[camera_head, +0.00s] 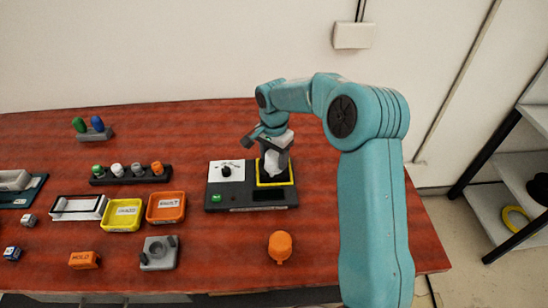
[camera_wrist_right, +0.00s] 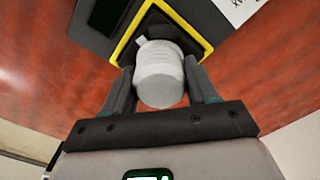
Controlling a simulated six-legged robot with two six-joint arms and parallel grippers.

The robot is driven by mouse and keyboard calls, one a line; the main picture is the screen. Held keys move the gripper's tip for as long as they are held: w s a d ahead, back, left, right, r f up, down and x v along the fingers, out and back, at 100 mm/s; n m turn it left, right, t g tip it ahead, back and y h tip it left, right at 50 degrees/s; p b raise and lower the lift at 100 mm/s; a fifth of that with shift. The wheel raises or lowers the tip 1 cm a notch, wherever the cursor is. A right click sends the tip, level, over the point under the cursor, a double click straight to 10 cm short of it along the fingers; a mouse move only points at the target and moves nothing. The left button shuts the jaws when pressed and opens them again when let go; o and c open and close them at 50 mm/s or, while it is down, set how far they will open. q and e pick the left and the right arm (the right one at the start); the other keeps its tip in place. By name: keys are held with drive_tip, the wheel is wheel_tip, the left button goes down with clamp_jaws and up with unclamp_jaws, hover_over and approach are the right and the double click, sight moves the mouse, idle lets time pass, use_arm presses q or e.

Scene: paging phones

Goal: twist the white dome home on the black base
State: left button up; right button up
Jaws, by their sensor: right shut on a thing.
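The white dome (camera_head: 271,163) is between the fingers of my right gripper (camera_head: 272,153), which is shut on it. The dome is at the yellow-edged square of the black base (camera_head: 236,203). In the right wrist view the ribbed white dome (camera_wrist_right: 160,82) sits between the two grey fingers of the gripper (camera_wrist_right: 160,70), in front of the yellow edge (camera_wrist_right: 125,42). I cannot tell whether the dome is fully seated, as its lower end is hidden. My left gripper is not in view.
The base also carries a white panel with a black knob (camera_head: 226,171) and a green button (camera_head: 216,198). A yellow tray (camera_head: 122,228) and an orange tray (camera_head: 166,219) stand to its left. An orange dome-like piece (camera_head: 280,247) lies in front. Bare table surrounds it.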

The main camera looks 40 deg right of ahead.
drive_tip(key=shift+f+m+b, duration=0.1)
drive_tip(key=shift+m+b, duration=0.25)
drive_tip(key=shift+m, duration=0.95)
drive_tip(key=shift+m+b, duration=0.35)
drive_tip(key=shift+m, duration=0.85)
drive_tip(key=shift+m+b, duration=0.35)
drive_tip(key=shift+m, duration=0.85)
